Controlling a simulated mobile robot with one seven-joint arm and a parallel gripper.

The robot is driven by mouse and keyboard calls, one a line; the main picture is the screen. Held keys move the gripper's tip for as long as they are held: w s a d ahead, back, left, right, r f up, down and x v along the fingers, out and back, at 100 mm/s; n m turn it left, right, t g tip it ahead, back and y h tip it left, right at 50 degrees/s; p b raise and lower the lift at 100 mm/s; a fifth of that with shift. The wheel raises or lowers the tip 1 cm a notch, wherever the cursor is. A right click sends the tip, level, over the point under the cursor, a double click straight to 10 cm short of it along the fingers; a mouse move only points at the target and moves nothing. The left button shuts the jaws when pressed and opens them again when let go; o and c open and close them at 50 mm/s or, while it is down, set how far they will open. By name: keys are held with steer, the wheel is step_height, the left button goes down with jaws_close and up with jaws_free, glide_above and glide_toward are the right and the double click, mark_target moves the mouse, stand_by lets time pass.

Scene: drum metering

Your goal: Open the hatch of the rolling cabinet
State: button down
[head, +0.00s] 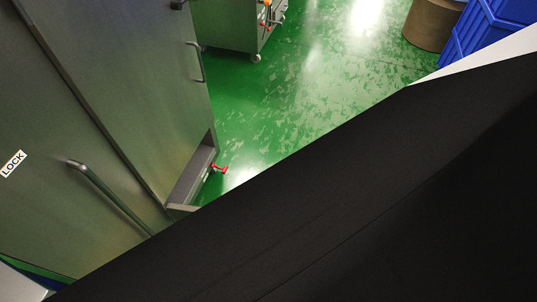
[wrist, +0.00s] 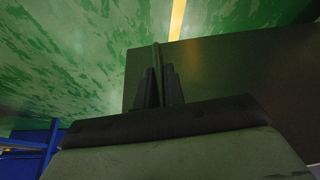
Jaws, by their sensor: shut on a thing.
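In the wrist view my gripper (wrist: 160,88) is shut on a thin upright bar handle (wrist: 155,58). The handle stands against a dark flat metal panel (wrist: 235,75), whose edge borders the green floor. In the head view a grey metal panel with a LOCK label (head: 13,164) fills the lower left. It carries a long bar handle (head: 105,195) whose lower end runs behind my black arm. My gripper is hidden in the head view. I cannot tell for sure whether both views show the same handle.
A tall metal door (head: 135,75) with a small handle (head: 197,62) stands beside the labelled panel. A red valve (head: 219,169) sticks out low. A wheeled cabinet (head: 225,25) stands behind. Blue crates (head: 495,30) and a brown drum (head: 430,22) are at right. Green floor between is clear.

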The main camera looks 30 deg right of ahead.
steer(key=shift+s+a, duration=0.1)
stand_by(0.3)
steer(key=c, duration=1.5)
jaws_free()
